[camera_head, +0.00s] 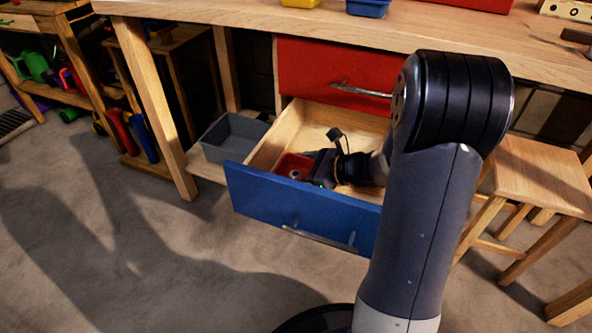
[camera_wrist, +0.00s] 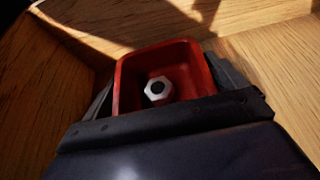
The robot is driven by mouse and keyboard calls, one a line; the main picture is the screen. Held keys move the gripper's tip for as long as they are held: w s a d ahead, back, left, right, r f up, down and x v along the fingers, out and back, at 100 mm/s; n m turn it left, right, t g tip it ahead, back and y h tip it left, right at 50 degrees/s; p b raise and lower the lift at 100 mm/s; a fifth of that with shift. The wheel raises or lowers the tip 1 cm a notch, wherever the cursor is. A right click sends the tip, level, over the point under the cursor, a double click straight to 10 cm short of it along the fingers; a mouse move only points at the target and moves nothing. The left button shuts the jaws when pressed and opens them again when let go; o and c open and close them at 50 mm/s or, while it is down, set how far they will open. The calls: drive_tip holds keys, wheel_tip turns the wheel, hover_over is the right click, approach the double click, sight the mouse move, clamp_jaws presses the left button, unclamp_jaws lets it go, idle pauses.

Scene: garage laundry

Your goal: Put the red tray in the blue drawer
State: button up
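The blue drawer (camera_head: 290,208) is pulled out under the workbench, with its wooden inside (camera_head: 318,115) showing. The small red tray (camera_head: 291,161) is inside it, near the front left; it also shows in the wrist view (camera_wrist: 163,60). A metal hex nut (camera_wrist: 158,89) lies in the tray. My gripper (camera_head: 318,167) reaches down into the drawer from the right. In the wrist view its dark fingers (camera_wrist: 166,97) lie close against both sides of the tray, shut on it. The tray's underside is hidden, so I cannot tell whether it touches the drawer floor.
A red drawer (camera_head: 325,75) above is shut. A grey bin (camera_head: 230,138) stands left of the blue drawer, by the table leg (camera_head: 152,105). A wooden stool (camera_head: 540,178) is at the right. The floor (camera_head: 150,260) in front is clear.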

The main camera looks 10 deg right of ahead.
drive_tip(key=shift+o, duration=0.5)
drive_tip(key=shift+r, duration=0.1)
drive_tip(key=shift+r, duration=0.2)
drive_tip(key=p+v, duration=0.4)
drive_tip(key=v, duration=0.6)
drive_tip(key=shift+s+d+p, duration=0.1)
drive_tip(key=shift+d+p, duration=0.1)
drive_tip(key=shift+p, duration=0.2)
drive_tip(key=shift+v, duration=0.75)
drive_tip(key=shift+f, duration=0.15)
